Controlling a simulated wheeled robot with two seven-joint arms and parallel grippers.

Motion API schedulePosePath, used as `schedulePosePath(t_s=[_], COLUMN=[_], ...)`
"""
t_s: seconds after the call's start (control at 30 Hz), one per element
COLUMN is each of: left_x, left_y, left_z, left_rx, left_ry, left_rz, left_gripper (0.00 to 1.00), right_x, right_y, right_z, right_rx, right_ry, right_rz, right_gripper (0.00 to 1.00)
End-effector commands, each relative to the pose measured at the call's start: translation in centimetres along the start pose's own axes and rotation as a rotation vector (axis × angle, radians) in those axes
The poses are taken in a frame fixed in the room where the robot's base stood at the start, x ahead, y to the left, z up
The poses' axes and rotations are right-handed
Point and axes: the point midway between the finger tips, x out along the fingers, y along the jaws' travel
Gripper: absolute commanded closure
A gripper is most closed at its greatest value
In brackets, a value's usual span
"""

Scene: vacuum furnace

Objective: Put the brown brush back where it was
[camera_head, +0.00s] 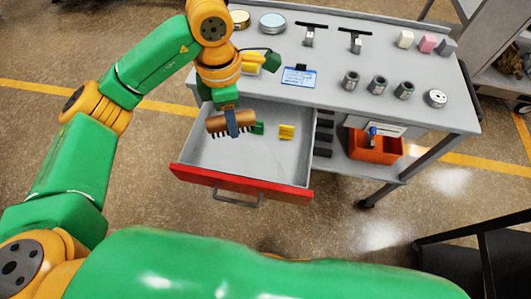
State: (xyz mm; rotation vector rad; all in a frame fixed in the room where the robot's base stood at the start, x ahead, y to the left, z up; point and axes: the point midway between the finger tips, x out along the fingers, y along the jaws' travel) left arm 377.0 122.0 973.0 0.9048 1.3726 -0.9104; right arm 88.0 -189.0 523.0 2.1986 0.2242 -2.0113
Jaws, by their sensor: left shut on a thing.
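The brown brush (217,124), with dark bristles facing down, is in my left gripper (232,123). The gripper is shut on it, its fingers across the brush's right part. The brush is over the open drawer (210,160), which has a grey inside and a red front. I cannot tell whether the brush touches the drawer floor. A yellow block (287,132) lies in the drawer to the right of the brush. A green block (258,128) lies just right of the gripper, partly hidden by it. My right gripper is not in view.
The grey cart top (320,92) holds round tins, a blue-edged card (299,76), two black T-handled tools, several dark cylinders and small blocks. An orange bin (375,147) stands on the lower shelf. A dark frame (480,235) is at the lower right.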

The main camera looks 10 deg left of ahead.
Motion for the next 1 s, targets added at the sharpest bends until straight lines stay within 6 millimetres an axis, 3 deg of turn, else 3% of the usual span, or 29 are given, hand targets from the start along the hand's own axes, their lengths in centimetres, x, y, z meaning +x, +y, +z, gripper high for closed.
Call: schedulePosePath(t_s=[0.03,0.2,0.4,0.53,0.83,1.0], left_x=[2.3,6.1,8.7,11.6,17.4,18.6], left_y=[0.1,0.8,1.1,1.0,1.0,1.1], left_z=[0.3,1.2,1.7,1.7,1.6,1.7], left_rx=[-0.15,-0.69,-1.074,-1.138,-1.137,-1.133], left_ry=[0.001,0.002,0.002,0.006,0.006,0.0], left_rz=[-0.004,0.001,0.005,0.001,0.005,0.008], left_gripper=[1.0,1.0,1.0,1.0,1.0,1.0], right_x=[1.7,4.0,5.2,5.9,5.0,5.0], right_y=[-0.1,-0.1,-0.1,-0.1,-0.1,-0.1], right_z=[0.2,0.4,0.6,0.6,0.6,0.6], right_rx=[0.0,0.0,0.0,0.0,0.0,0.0], right_ry=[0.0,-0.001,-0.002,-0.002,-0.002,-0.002], right_rz=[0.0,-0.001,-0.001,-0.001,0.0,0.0], right_gripper=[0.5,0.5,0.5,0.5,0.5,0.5])
